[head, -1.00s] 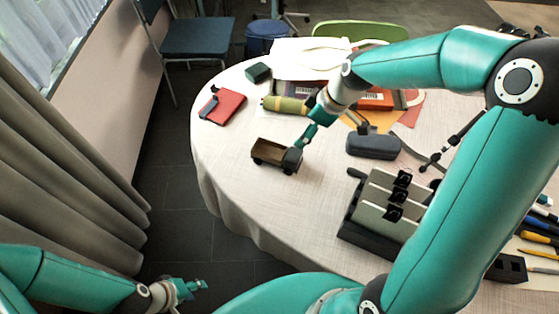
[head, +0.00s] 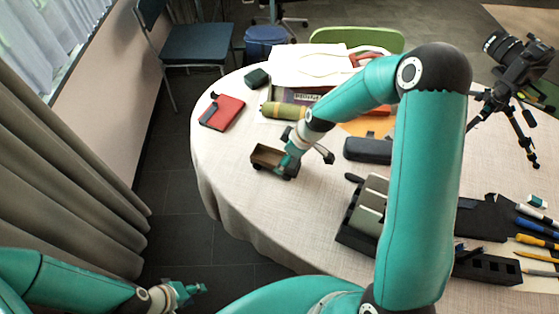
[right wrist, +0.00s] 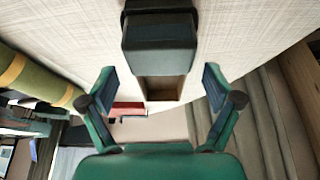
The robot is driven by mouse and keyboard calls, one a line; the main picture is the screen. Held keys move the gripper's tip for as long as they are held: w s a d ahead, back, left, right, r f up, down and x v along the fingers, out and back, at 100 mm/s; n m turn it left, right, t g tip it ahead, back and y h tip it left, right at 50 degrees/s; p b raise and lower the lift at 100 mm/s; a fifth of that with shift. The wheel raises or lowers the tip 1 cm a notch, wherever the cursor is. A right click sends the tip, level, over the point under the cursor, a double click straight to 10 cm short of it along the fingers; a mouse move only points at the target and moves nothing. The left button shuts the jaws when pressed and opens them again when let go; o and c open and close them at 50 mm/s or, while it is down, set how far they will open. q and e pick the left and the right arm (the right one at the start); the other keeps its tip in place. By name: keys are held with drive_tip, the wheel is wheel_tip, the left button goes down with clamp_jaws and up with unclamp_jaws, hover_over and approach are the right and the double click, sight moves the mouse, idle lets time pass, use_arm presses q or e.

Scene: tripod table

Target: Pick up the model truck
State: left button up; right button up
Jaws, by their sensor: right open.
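The model truck (head: 264,156), with a brown open bed and a dark cab, stands on the round table near its left edge. In the head view my right gripper (head: 287,161) is over the truck's cab end and partly hides it. In the right wrist view the truck's dark grey cab (right wrist: 160,45) and brown bed lie between the spread fingers of my right gripper (right wrist: 159,75), with a gap on each side. My left gripper (head: 190,291) is low at the left, off the table and away from the truck; its jaws are too small to read.
A red notebook (head: 222,113) and an olive cylinder (head: 284,110) lie behind the truck. A dark case (head: 368,149) and a black desk organizer (head: 352,226) are to its right. A camera on a tripod (head: 515,70) stands further right. Cloth is bare in front of the truck.

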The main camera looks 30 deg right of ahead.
sight(279, 161)
drive_tip(key=shift+p+x, duration=0.4)
drive_tip(key=shift+x, duration=1.45)
drive_tip(key=shift+w+r, duration=0.1)
drive_tip(key=shift+w, duration=0.05)
drive_tip(key=c, duration=1.5)
